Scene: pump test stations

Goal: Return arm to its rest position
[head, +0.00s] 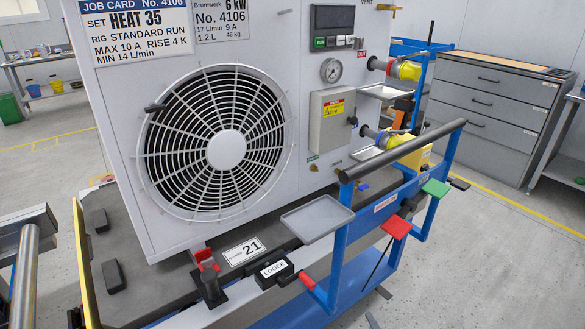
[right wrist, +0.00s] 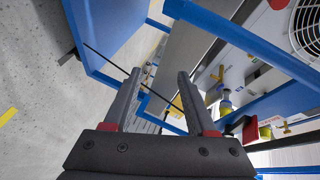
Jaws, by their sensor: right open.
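My right gripper (right wrist: 160,72) is open in the right wrist view, its two dark fingers apart with nothing held between them. Behind the fingers are blue frame bars (right wrist: 245,38) and a thin dark rod; I cannot tell whether a finger touches them. I cannot make out either gripper in the head view. The pump unit (head: 300,110), a white housing with a round fan grille, stands on a grey base in the head view. Its gauge (head: 331,70) and yellow-marked couplings (head: 405,70) are on the right side.
A blue cart frame (head: 345,262) with a dark handle bar (head: 405,150), a small grey tray (head: 317,218) and red and green paddles stands at the front right. A block labelled LOOSE (head: 272,270) lies on the base. A grey drawer cabinet (head: 495,110) stands behind.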

